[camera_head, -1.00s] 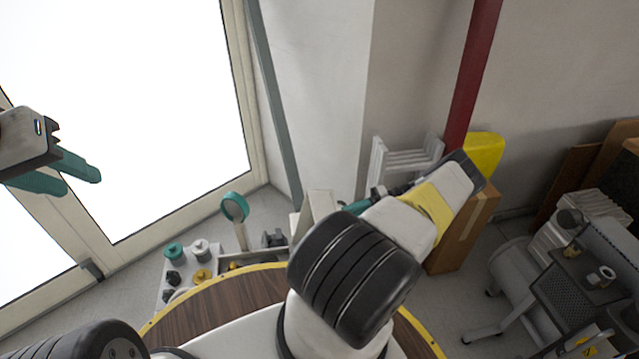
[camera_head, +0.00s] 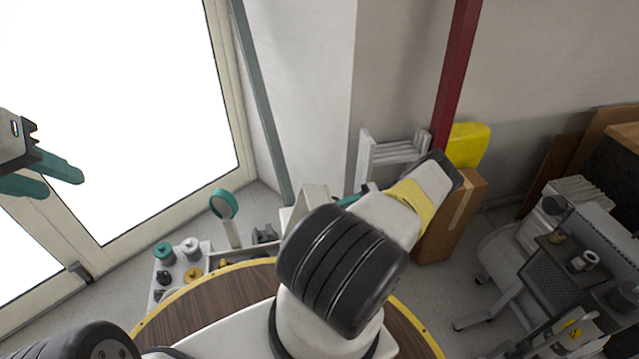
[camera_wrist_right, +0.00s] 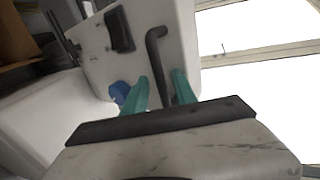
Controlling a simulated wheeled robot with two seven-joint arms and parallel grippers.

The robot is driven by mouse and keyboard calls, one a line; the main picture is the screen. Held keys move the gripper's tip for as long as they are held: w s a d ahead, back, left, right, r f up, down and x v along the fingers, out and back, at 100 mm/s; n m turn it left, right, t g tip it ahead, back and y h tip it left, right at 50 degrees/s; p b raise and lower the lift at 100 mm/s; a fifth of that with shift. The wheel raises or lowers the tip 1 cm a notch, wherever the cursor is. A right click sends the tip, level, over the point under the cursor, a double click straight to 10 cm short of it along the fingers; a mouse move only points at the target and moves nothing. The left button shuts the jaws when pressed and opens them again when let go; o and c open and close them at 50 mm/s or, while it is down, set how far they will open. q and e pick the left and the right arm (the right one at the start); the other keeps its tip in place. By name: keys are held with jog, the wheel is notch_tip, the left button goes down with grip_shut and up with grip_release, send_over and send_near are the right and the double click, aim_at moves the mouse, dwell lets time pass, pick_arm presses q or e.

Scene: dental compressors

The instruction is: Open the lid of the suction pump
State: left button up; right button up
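In the right wrist view a white housing (camera_wrist_right: 100,62), perhaps the suction pump, has a dark block-like handle (camera_wrist_right: 119,28) and a bent black bar (camera_wrist_right: 157,55). Whether a lid is part of it, I cannot tell. My right gripper (camera_wrist_right: 160,80) has its teal fingers apart, with the black bar between or just beyond them; contact is unclear.
A round wooden table (camera_head: 205,308) with a yellow rim is in front of me. A small board of parts (camera_head: 158,285) and a teal-ringed magnifier (camera_head: 224,204) stand behind it. A cardboard box (camera_head: 452,222) and grey compressor equipment (camera_head: 555,268) are at right. Glass doors are left.

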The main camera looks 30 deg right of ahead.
jog(key=shift+d+r, duration=0.1)
jog(key=r, duration=0.2)
jog(key=a+r, duration=0.1)
jog(key=shift+s+r, duration=0.25)
jog(key=shift+s, duration=0.15)
jog(key=s+a+r, duration=0.1)
jog(key=s+a, duration=0.9)
jog(key=s, duration=0.1)
jog(key=shift+r, duration=0.15)
